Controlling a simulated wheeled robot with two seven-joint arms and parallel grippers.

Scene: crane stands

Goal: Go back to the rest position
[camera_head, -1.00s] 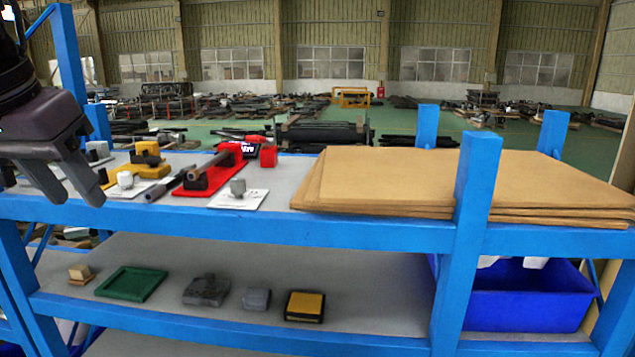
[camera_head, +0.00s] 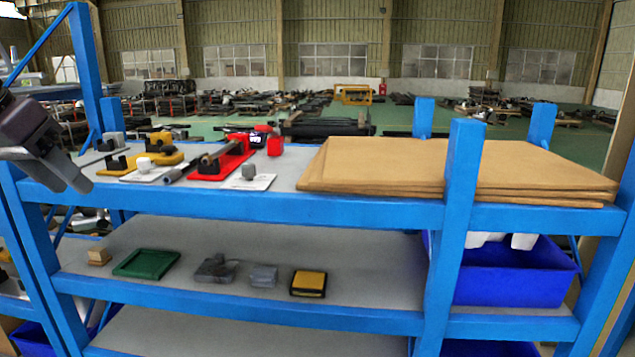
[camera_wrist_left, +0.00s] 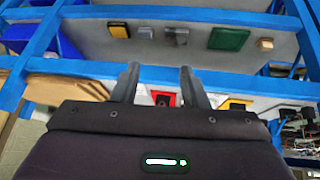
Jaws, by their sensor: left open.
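My left gripper (camera_head: 62,178) is at the left edge of the head view, in front of the shelf's upper left corner. It is open, with nothing between its fingers. In the left wrist view its two fingers (camera_wrist_left: 160,85) stand apart, with the blue shelf (camera_wrist_left: 110,70) beyond them. The gripper is clear of the objects on the upper shelf. My right gripper does not show in either view.
The blue rack (camera_head: 330,211) fills the front. Its upper shelf holds a red fixture (camera_head: 225,160), a yellow fixture (camera_head: 150,164) and stacked brown boards (camera_head: 420,170). The lower shelf holds a green tray (camera_head: 146,264). A blue bin (camera_head: 510,280) sits at right.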

